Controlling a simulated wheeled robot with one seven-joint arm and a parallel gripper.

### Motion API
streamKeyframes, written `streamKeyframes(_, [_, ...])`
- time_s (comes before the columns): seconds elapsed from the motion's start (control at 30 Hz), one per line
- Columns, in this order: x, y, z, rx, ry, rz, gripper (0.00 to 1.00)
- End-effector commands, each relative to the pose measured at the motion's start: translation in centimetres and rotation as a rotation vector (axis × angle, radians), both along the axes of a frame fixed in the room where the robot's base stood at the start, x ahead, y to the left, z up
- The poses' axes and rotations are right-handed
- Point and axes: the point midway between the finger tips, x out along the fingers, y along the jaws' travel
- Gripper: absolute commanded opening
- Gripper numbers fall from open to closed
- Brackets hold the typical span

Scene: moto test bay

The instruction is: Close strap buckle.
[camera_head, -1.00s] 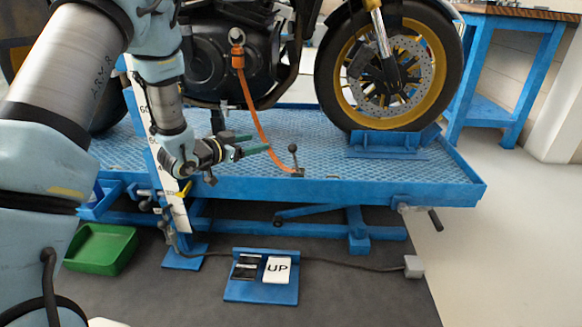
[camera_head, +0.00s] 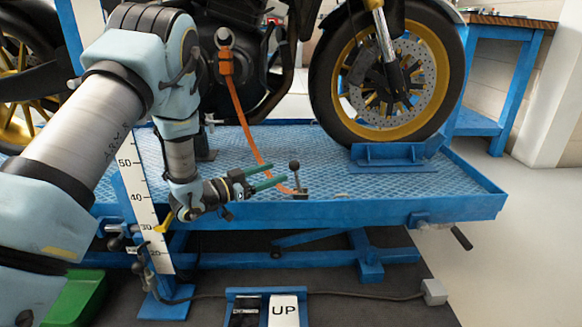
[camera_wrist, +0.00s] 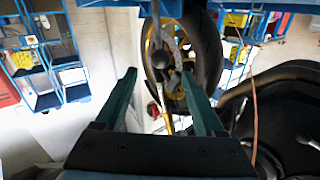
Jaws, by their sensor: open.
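The orange strap (camera_head: 243,115) hangs from an orange buckle-like fitting (camera_head: 226,66) on the motorcycle down to the blue lift deck. At its lower end stands a small buckle (camera_head: 299,191) with an upright lever and a dark ball knob (camera_head: 295,165). My gripper (camera_head: 279,173) is open and empty, its green fingers pointing right, with the tips just left of the lever. Whether anything touches cannot be told.
The blue lift deck (camera_head: 390,207) has a raised front edge below my gripper. The front wheel (camera_head: 385,72) stands in a blue chock (camera_head: 400,153) to the right. A scale post (camera_head: 140,200) stands near my arm. An UP pedal (camera_head: 284,310) and green tray (camera_head: 80,297) are below.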

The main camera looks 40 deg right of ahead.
Motion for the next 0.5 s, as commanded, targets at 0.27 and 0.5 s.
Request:
streamKeyframes(0.27, [-0.5,-5.3,-0.3,-0.001,-0.003,-0.003,0.71])
streamKeyframes(0.5, [-0.7,-7.8,-0.1,0.0,-0.001,-0.001,0.71])
